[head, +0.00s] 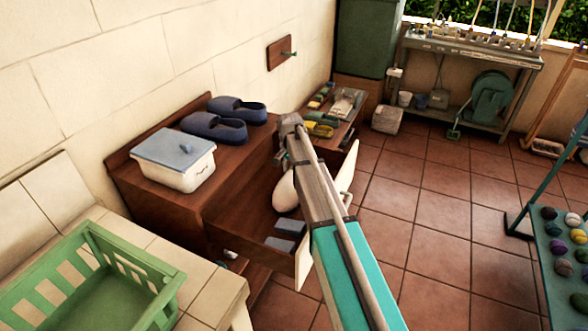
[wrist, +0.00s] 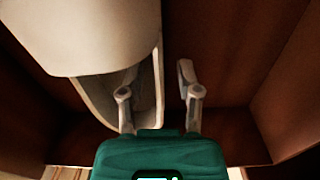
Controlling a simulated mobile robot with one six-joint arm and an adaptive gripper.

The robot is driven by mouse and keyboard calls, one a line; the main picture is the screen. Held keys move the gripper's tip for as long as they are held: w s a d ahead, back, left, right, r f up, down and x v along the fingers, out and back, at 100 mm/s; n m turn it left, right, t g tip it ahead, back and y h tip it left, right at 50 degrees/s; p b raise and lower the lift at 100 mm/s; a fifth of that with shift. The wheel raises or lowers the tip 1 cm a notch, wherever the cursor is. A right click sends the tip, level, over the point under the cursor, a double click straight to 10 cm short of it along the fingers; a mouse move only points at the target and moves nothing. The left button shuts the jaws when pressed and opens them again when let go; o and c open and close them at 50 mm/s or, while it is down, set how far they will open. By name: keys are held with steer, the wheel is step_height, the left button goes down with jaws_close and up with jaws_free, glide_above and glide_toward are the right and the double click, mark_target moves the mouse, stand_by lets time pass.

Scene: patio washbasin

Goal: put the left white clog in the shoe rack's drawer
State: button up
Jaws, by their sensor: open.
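One white clog (head: 285,190) shows in the head view inside the open drawer (head: 257,217) of the brown shoe rack (head: 160,207), partly hidden by my arm. In the wrist view the white clog (wrist: 85,35) is large at the left, its open end toward me. My gripper (wrist: 157,72) is open, low in the brown drawer. Its left finger is over the clog's opening and its right finger is outside. The clog's side wall runs between them; I cannot tell whether either touches it. No second clog is visible.
Grey-blue items (head: 280,245) lie in the drawer's near part. On the rack stand a white box with a blue lid (head: 175,160) and dark blue slippers (head: 215,127). A green basket (head: 90,280) is at the lower left.

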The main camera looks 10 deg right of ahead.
steer(key=shift+r, duration=0.2)
step_height(320, 180, up, 12)
steer(key=p, duration=1.2)
steer(key=shift+f, duration=0.2)
steer(key=shift+w, duration=0.1)
stand_by(0.4)
